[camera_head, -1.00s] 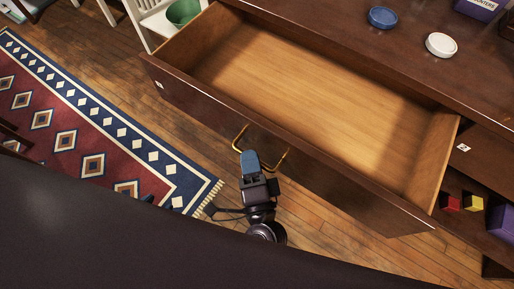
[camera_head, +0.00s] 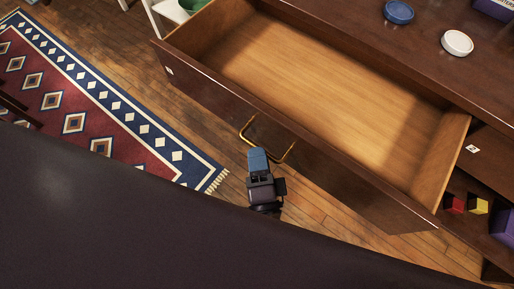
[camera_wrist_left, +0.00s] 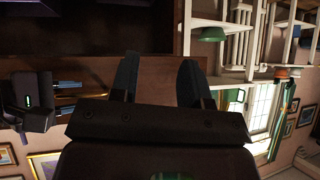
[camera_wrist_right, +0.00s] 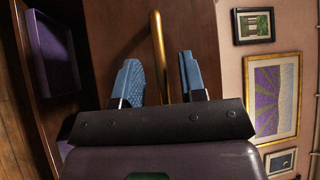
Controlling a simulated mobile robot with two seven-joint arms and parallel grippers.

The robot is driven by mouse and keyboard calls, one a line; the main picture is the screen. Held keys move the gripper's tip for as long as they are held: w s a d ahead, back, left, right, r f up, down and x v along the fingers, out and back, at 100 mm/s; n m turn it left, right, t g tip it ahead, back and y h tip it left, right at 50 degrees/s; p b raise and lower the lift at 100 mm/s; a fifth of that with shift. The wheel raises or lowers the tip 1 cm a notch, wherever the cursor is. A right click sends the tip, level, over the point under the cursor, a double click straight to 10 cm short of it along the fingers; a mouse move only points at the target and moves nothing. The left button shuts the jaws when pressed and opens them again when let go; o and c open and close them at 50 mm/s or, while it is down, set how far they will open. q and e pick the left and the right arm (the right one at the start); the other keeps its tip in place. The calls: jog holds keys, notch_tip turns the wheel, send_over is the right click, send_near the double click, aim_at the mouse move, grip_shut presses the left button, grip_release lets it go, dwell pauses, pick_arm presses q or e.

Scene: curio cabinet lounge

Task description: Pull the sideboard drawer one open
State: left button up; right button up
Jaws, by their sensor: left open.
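The sideboard drawer (camera_head: 330,85) stands pulled well out, its pale wooden inside empty. Its brass handle (camera_head: 244,131) is on the dark front. My right gripper (camera_head: 258,159) is at the handle, below it in the head view. In the right wrist view, its fingers (camera_wrist_right: 157,60) are open, with the brass bar (camera_wrist_right: 157,40) running between and beyond them; I see no grip on it. My left gripper is out of the head view; in the left wrist view its fingers (camera_wrist_left: 159,62) are apart and empty.
The sideboard top (camera_head: 425,50) bears a blue dish (camera_head: 398,12) and a white dish (camera_head: 457,43). Red and yellow blocks (camera_head: 477,206) and a purple object (camera_head: 503,226) sit on the right shelf. A patterned rug (camera_head: 100,115) lies on the floor at left. A white chair (camera_head: 163,22) stands behind.

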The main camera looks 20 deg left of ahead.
pick_arm(q)
jog(key=shift+s+a+f, duration=0.1)
jog(key=shift+s, duration=0.2)
pick_arm(e)
jog(key=v, duration=0.9)
jog(key=shift+r, duration=0.1)
